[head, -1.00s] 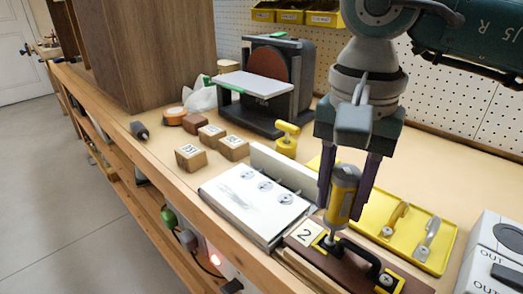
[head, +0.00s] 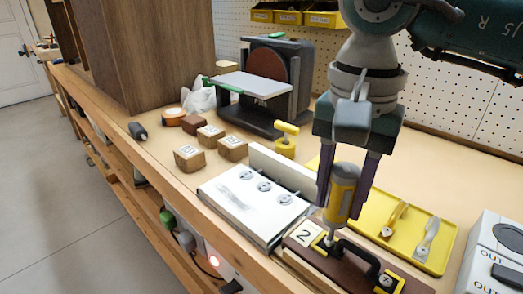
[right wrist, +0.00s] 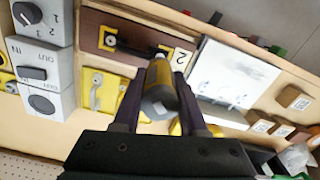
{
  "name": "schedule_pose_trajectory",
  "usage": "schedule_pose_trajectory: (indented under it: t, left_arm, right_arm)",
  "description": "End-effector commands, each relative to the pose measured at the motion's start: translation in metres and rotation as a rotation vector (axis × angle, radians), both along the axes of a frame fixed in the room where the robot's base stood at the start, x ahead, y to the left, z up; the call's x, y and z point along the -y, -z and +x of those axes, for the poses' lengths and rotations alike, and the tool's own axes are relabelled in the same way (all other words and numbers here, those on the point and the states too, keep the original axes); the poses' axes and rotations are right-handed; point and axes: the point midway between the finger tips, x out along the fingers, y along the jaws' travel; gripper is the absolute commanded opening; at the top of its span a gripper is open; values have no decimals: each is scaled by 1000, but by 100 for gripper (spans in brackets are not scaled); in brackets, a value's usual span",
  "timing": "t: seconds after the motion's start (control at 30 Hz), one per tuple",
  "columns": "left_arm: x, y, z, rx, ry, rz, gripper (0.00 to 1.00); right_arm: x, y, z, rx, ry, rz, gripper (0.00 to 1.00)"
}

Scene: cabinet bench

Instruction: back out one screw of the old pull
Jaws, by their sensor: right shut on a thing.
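My right gripper (head: 346,192) is shut on a yellow and grey screwdriver (head: 342,195), held upright with its tip down. The tip is at the near-left mount of a black pull (head: 357,256), beside the "2" label. The pull lies on a dark brown board (head: 330,272); a screw (head: 386,281) shows at its other end on a yellow patch. In the right wrist view the screwdriver (right wrist: 160,85) sits between the fingers, pointing at the board (right wrist: 95,35). Whether the tip is seated in the screw head is too small to tell. My left gripper is not in view.
A yellow tray (head: 440,255) with two other pulls lies right of the board. A white panel with several round recesses (head: 238,212) lies to the left. Grey switch boxes (head: 495,250) stand at the right edge. Wooden blocks (head: 190,157) and a sander (head: 275,85) stand further back.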

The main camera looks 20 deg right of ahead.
Motion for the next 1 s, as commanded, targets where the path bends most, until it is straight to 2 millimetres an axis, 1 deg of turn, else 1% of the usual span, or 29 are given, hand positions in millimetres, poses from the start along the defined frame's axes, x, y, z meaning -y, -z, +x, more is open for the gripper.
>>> schedule_pose_trajectory:
  t: [0.7,0.8,1.0]
  left_arm:
    - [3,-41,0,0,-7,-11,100]
    - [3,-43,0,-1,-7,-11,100]
    - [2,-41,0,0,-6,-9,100]
  right_arm:
    - [0,-57,0,-1,-1,0,0]
    - [0,-60,0,-1,0,0,0]
    - [0,-59,0,-1,0,0,0]
